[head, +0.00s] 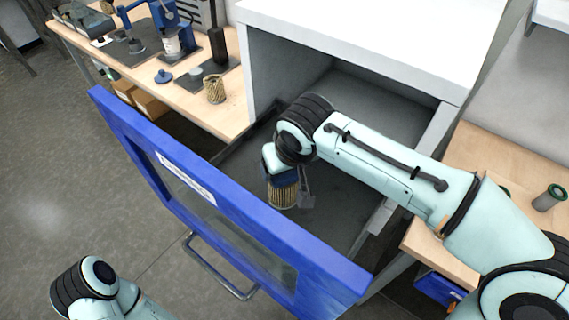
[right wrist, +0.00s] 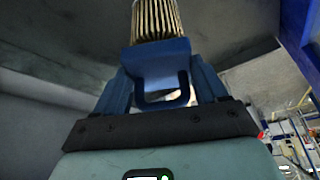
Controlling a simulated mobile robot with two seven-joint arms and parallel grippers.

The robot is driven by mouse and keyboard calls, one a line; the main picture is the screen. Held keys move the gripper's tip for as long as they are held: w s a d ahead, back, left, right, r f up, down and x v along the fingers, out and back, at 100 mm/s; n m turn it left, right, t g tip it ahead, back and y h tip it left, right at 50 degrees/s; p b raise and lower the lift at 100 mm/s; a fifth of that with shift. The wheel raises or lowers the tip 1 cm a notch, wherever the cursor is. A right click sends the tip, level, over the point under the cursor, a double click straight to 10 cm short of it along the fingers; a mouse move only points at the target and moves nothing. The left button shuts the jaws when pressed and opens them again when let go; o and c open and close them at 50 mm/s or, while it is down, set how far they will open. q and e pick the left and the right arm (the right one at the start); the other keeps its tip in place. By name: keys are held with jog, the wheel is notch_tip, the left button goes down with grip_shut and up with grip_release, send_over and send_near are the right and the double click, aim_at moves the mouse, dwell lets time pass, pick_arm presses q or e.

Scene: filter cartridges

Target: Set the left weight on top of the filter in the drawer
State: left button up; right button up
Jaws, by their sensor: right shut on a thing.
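My right gripper (right wrist: 158,75) points down into the open drawer (head: 240,165), shut on a blue block with a U-shaped handle, which I take to be the weight (right wrist: 150,58). The pale, pleated filter (right wrist: 155,18) is just beyond the block. In the head view the filter (head: 283,196) shows directly below the blue fingers and block, inside the drawer. I cannot tell whether block and filter touch. Part of my left arm shows at the lower left; its gripper is not in view.
The blue drawer front (head: 220,205) stands close to the gripper, with white cabinet walls behind. The left bench (head: 190,95) carries another pleated piece (head: 215,89), a blue knobbed disc (head: 163,76) and a blue apparatus. A green-rimmed cylinder (head: 549,198) stands on the right bench.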

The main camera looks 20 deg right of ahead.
jog(key=shift+f+b, duration=0.4)
jog(key=shift+f, duration=0.1)
dwell(0.9)
jog(key=o, duration=1.7)
jog(key=p+v, duration=0.2)
jog(key=v, duration=1.1)
jog(key=shift+r, duration=0.2)
jog(key=shift+s, duration=0.1)
